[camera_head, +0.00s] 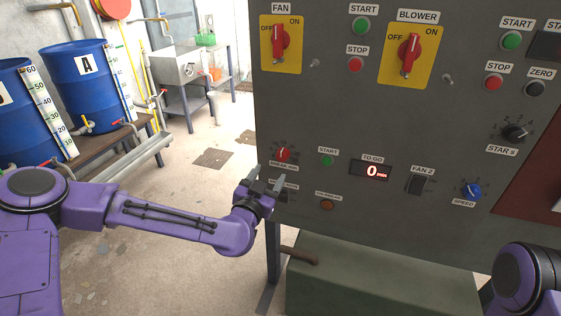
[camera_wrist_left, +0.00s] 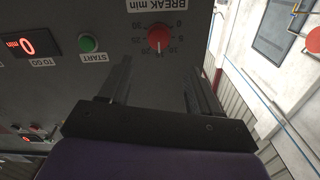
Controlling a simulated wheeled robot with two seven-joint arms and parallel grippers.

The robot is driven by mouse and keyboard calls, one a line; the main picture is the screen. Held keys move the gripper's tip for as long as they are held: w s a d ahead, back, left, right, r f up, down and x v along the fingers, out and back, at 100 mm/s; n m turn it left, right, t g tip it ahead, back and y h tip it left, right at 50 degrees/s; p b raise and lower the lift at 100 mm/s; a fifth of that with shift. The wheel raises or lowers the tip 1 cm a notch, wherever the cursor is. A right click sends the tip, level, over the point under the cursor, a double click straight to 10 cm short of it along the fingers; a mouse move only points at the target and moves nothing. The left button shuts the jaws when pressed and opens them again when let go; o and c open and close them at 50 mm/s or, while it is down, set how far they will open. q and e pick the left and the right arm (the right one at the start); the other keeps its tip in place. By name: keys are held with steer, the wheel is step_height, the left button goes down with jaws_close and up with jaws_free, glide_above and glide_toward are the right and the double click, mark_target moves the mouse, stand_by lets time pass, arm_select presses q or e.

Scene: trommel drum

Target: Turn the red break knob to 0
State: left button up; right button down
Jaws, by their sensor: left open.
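The red break knob (camera_head: 283,154) is a small round dial low on the left of the grey control panel. In the left wrist view the knob (camera_wrist_left: 158,37) shows upside down under its BREAK min label, with numbers around it. A pale mark on it faces the lower part of that view; its exact number is hard to read. My left gripper (camera_head: 266,179) is open and empty, just below and left of the knob in the head view. In the left wrist view its fingers (camera_wrist_left: 157,62) point towards the panel, the knob between their lines, apparently untouched. My right gripper is out of view.
A green START button (camera_head: 327,161) and a TO GO display (camera_head: 371,171) reading 0 min sit right of the knob. Red FAN (camera_head: 281,42) and BLOWER (camera_head: 409,53) switches are higher. A green metal box (camera_head: 380,280) stands below the panel. Blue barrels (camera_head: 83,84) stand left.

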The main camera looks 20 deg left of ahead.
mark_target(281, 157)
arm_select(q)
steer(key=w, duration=0.3)
steer(key=w+p, duration=0.1)
steer(key=w, duration=0.5)
steer(key=shift+w+d+f+p, duration=0.2)
steer(key=shift+w+d+p, duration=0.1)
steer(key=shift+w+p, duration=0.1)
steer(key=c, duration=1)
